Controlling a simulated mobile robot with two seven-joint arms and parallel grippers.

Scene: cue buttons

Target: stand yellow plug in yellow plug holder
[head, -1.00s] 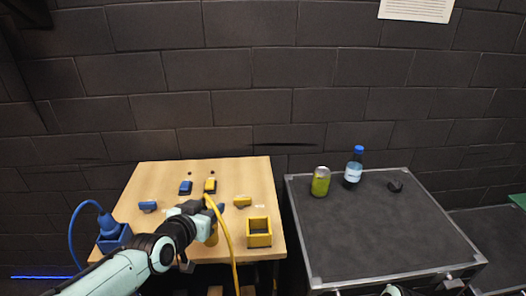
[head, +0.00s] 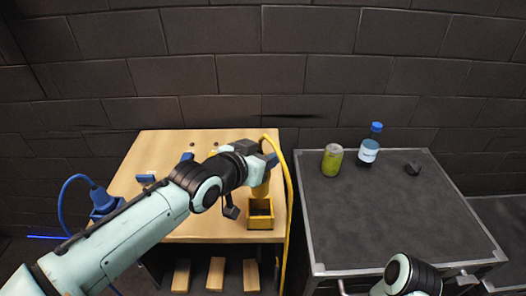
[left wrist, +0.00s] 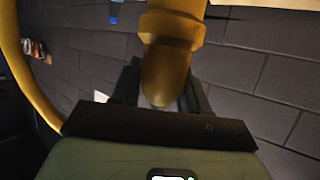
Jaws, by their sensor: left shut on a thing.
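The yellow plug (head: 262,186) is gripped by my left gripper (head: 268,160) and hangs just above the yellow plug holder (head: 260,221). The holder is an open square box near the right front of the wooden table. The plug looks roughly upright; whether its lower end touches the holder or is inside it is hard to tell. A yellow cable runs from the plug down past the table's right edge. In the left wrist view the plug (left wrist: 170,45) sits between the fingers. Part of my right arm shows at the bottom right, but its gripper is out of view.
A blue plug in a blue holder (head: 104,207) stands at the table's left. Small blue and yellow pieces lie at the back, partly hidden by my arm. A dark case (head: 395,215) to the right carries a green can (head: 332,160), a bottle (head: 369,148) and a small dark object (head: 412,168).

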